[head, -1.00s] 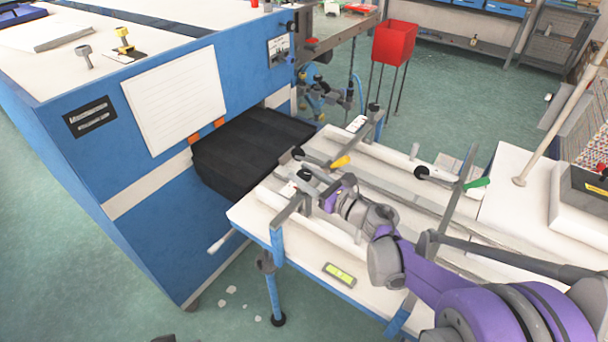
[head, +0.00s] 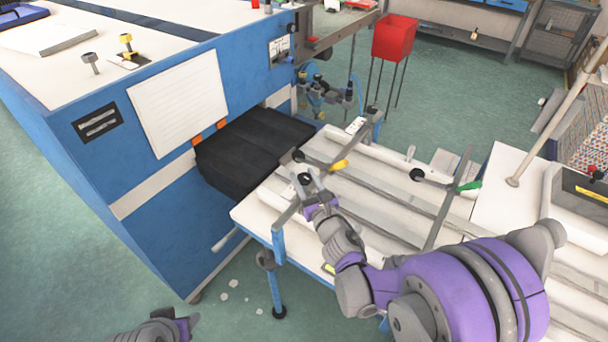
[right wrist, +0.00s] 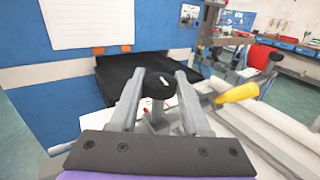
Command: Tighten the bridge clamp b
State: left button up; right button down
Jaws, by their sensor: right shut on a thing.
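A bridge clamp with a black round knob (head: 304,179) stands at the near left end of the white table; I cannot read a letter on it. My right gripper (head: 308,190) is at this knob. In the right wrist view the black knob (right wrist: 160,83) sits between the two grey fingers, which are shut on it. The fingers and arm hide part of the clamp. A grey bar with a yellow handle (head: 339,165) lies just behind it; the handle also shows in the right wrist view (right wrist: 237,94). Part of my left arm with grey and purple parts shows at the bottom edge; its fingers are not clear.
The blue machine (head: 165,195) with a black opening cover (head: 250,150) stands close on the left. A bar with a green handle (head: 469,186) and a black knob (head: 417,175) cross the table at right. A red bin (head: 395,38) stands behind.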

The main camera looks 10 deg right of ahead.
dwell(0.5)
jog(key=shift+c, duration=1.9)
grip_release()
jog(key=shift+s, duration=0.1)
jog(key=s+d+b, duration=0.1)
jog(key=s, duration=0.9)
jog(key=shift+s+d, duration=0.15)
jog(key=shift+s, duration=0.15)
